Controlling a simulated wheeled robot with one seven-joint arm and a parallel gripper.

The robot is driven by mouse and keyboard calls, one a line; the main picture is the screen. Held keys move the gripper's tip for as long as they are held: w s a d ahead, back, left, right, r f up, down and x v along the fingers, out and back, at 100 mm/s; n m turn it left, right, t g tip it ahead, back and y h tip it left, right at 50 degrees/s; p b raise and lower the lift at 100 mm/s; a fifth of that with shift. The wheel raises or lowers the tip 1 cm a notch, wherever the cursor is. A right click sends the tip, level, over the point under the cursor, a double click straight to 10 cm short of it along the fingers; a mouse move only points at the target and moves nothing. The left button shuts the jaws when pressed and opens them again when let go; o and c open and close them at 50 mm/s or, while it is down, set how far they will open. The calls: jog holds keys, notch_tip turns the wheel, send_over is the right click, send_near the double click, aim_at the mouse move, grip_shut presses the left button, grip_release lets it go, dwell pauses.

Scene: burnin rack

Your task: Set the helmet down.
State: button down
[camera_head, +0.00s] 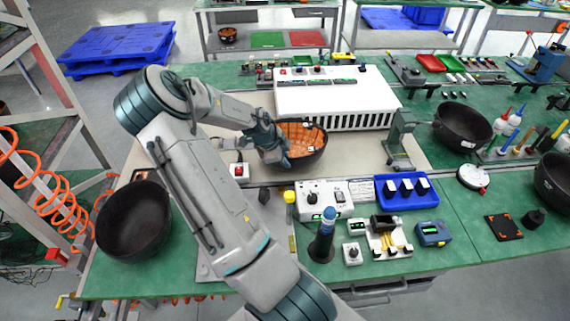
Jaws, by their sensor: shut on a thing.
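The helmet (315,156) is a dark, bowl-like shell with an orange, grid-patterned inside, its opening facing up. It is at the centre of the head view, over the pale board on the green bench, in front of a white slotted unit. My gripper (284,157) is at the helmet's left rim and shut on it. My arm comes up from the bottom and bends over to it from the left. The fingers are small and partly hidden, and I cannot tell whether the helmet's underside touches the board.
Similar black shells sit at the bench's left end (135,220) and right side (462,127). A small grey press (401,140) stands right of the helmet. In front are a white control box (322,195) and a blue tray (406,192). Pale board (362,157) is bare between helmet and press.

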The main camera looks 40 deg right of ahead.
jog(key=shift+f, duration=0.3)
jog(key=c, duration=1.4)
grip_release()
jog(key=shift+c, duration=0.2)
